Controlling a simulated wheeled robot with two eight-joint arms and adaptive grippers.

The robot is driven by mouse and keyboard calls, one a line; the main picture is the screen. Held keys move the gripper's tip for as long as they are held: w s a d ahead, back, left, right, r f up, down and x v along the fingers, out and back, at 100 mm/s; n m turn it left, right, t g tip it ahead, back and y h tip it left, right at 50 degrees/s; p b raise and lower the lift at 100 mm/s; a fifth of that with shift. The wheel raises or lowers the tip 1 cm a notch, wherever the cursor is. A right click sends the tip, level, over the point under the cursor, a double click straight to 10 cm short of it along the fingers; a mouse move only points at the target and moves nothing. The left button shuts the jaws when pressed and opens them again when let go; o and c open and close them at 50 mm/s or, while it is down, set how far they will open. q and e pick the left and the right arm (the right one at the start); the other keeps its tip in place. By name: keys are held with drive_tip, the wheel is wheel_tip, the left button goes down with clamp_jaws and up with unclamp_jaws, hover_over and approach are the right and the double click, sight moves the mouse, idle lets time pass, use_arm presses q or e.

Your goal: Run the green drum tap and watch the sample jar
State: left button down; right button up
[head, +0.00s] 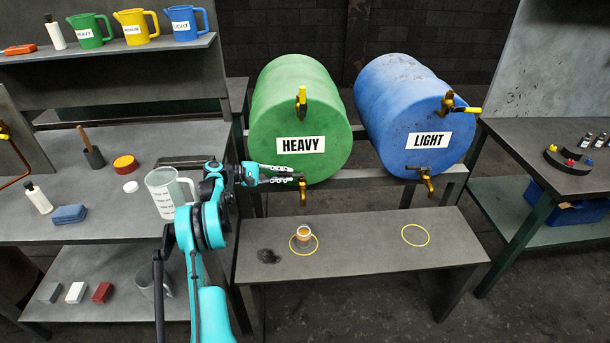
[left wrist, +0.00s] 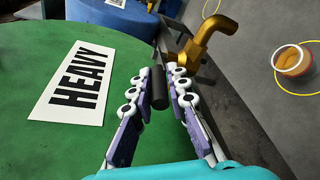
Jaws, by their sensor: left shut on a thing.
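The green drum (head: 288,112) labelled HEAVY lies on its side on a rack, with a brass tap (head: 303,190) low on its front. My left gripper (head: 298,175) is at this tap; in the left wrist view it is shut on the tap's black handle (left wrist: 158,90), beside the brass spout (left wrist: 208,38). The sample jar (head: 303,234) stands upright inside a yellow ring on the bench below the tap, with amber contents. The jar also shows in the left wrist view (left wrist: 292,62). I cannot make out a stream from the spout. My right gripper is out of view.
The blue drum (head: 405,108) labelled LIGHT lies to the right, above an empty yellow ring (head: 415,235). A dark blot (head: 268,256) marks the low bench (head: 360,260) left of the jar. A clear measuring jug (head: 168,192) stands on the left table.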

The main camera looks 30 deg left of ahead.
use_arm(q)
drive_tip(key=shift+r, duration=0.1)
idle(0.3)
drive_tip(key=c, duration=1.5)
unclamp_jaws()
wheel_tip(320, 180, up, 9)
drive_tip(key=shift+s, duration=0.1)
drive_tip(key=shift+r, duration=0.3)
drive_tip(key=shift+w+a+r, duration=0.1)
drive_tip(key=shift+w+r, duration=0.05)
drive_tip(key=shift+w, duration=0.1)
drive_tip(key=shift+s, duration=0.1)
